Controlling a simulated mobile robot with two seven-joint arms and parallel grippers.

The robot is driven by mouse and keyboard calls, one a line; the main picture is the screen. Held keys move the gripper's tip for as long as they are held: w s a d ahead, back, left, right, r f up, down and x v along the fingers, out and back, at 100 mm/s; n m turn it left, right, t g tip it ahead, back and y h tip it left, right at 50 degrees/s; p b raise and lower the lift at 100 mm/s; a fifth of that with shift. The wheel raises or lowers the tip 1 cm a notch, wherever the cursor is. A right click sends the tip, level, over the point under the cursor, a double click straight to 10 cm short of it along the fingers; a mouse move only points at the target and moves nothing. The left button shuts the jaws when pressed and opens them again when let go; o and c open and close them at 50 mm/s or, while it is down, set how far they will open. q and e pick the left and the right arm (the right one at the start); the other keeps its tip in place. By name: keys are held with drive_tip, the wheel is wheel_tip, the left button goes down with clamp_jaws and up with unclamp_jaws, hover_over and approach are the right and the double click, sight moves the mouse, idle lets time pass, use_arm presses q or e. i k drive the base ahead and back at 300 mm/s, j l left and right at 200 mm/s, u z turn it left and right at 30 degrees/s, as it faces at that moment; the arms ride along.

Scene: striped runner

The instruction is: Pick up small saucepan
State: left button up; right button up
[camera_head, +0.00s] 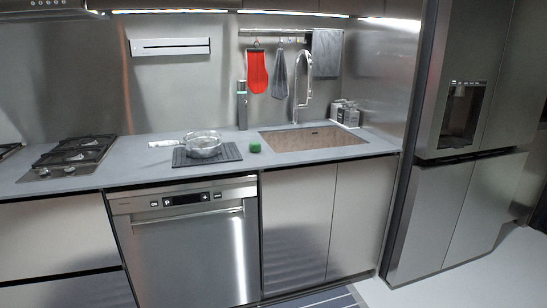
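A small silver saucepan (202,144) sits upright on a dark ribbed mat (229,153) on the grey counter, above the dishwasher. Its light handle (164,144) points to the left, past the mat's edge and over the bare counter. The pan looks empty, but its inside is too small to tell for sure. Neither of my grippers shows in the head view.
A green sponge-like thing (255,147) lies just right of the mat. The sink (311,139) and tap (301,85) are farther right. A gas hob (72,156) is at left. The dishwasher (186,245) and cupboards are shut. A fridge (463,145) stands at right.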

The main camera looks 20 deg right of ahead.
sight(199, 145)
drive_tip(key=i+l+z, duration=0.1)
drive_tip(key=i+z, duration=0.2)
drive_tip(key=i, duration=0.35)
drive_tip(key=i+z, duration=0.35)
drive_tip(key=i, duration=0.25)
drive_tip(key=i+j+z, duration=0.3)
drive_tip(key=i, duration=0.3)
drive_tip(key=l+u, duration=0.45)
drive_tip(key=l, duration=0.75)
drive_tip(key=l+u, duration=0.4)
drive_tip(key=l, duration=0.8)
drive_tip(key=k, duration=0.05)
